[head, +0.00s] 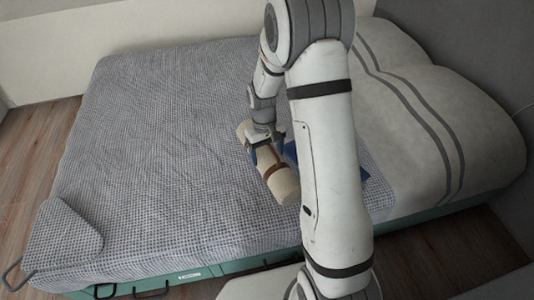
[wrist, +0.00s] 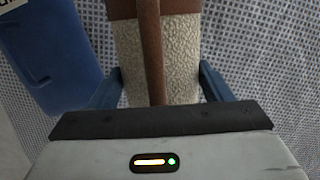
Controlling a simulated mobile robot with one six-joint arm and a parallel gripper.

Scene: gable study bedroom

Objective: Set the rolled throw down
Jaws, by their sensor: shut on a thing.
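The rolled throw (head: 281,183) is a cream, fleecy roll with brown straps, over the patterned bedspread in the head view. In the wrist view the throw (wrist: 183,62) runs up the middle, with a brown strap along it and a brown band across it at the top. My gripper (head: 264,155) is shut on the throw, with blue fingers (wrist: 160,85) on both sides of it. My arm hides part of the throw's surroundings in the head view. I cannot tell whether the throw touches the bed.
The bed's patterned bedspread (head: 150,130) has wide free room left of the throw. A blue item (wrist: 55,55) lies close beside the throw and also shows behind my arm (head: 363,174). A folded corner (head: 62,240) is at the front left. Striped pillows or bedding (head: 440,120) cover the right.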

